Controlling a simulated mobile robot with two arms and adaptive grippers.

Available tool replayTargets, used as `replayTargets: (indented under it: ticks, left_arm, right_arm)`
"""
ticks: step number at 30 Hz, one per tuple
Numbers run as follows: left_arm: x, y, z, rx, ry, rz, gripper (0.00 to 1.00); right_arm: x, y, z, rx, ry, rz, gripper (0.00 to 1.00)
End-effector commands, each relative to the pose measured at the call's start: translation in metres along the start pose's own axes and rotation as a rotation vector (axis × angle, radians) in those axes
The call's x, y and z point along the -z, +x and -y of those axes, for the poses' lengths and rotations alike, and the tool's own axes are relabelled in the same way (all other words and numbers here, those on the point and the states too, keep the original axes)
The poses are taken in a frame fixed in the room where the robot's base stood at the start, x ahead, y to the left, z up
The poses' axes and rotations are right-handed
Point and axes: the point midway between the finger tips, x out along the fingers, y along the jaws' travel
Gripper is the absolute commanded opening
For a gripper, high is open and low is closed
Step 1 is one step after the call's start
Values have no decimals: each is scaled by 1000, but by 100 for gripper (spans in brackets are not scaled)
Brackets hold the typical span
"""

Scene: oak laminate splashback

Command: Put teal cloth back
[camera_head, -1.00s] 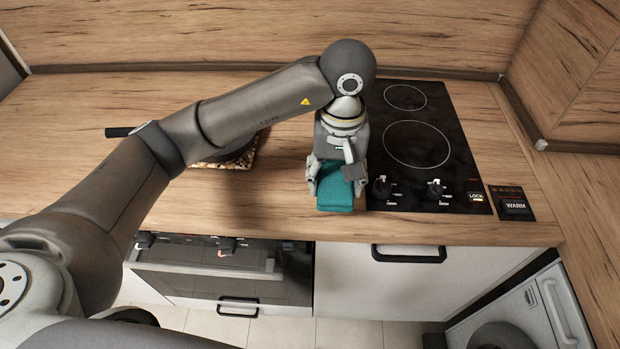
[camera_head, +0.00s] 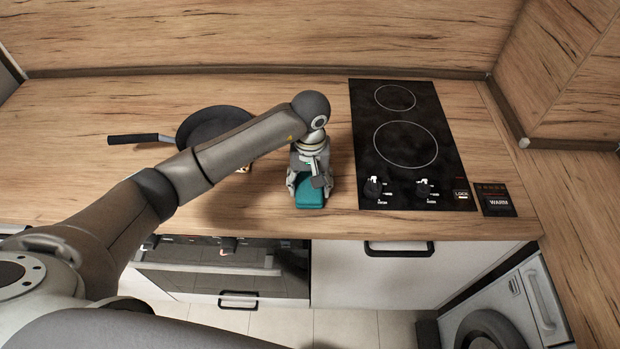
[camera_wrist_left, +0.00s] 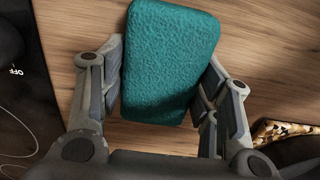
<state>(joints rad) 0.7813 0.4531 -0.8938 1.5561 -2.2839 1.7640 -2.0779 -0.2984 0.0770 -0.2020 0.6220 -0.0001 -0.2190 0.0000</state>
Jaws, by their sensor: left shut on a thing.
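The teal cloth (camera_head: 310,193) is a folded, thick block between the fingers of my left gripper (camera_head: 308,184). It is over the wooden counter, near the front edge and left of the hob. In the left wrist view the cloth (camera_wrist_left: 168,62) fills the space between the two fingers of my left gripper (camera_wrist_left: 165,85), which is shut on it. I cannot tell whether the cloth touches the counter. My right gripper is not in view.
A black hob (camera_head: 409,150) with knobs lies to the right. A dark frying pan (camera_head: 213,124) stands behind my left arm, its handle pointing left. A patterned item (camera_wrist_left: 282,130) shows beside the gripper. The wooden counter (camera_head: 258,212) has bare room around the cloth.

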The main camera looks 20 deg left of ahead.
Motion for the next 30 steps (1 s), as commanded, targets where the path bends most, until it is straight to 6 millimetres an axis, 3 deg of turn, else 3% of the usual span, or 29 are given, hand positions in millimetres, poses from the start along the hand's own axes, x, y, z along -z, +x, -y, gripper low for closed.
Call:
replayTargets:
  ticks: [9,10,15,28,30]
  left_arm:
    - [0,4,0,-1,0,-1,31]
    - [0,4,0,-1,-1,-1,59]
    - [0,3,0,-1,-1,0,79]
    - [0,-2,0,-1,-1,1,79]
    - [2,-8,0,-2,-1,-5,79]
  right_arm:
    - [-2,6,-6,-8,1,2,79]
    - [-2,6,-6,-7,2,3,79]
    - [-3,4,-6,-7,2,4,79]
    - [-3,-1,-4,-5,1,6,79]
    - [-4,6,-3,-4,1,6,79]
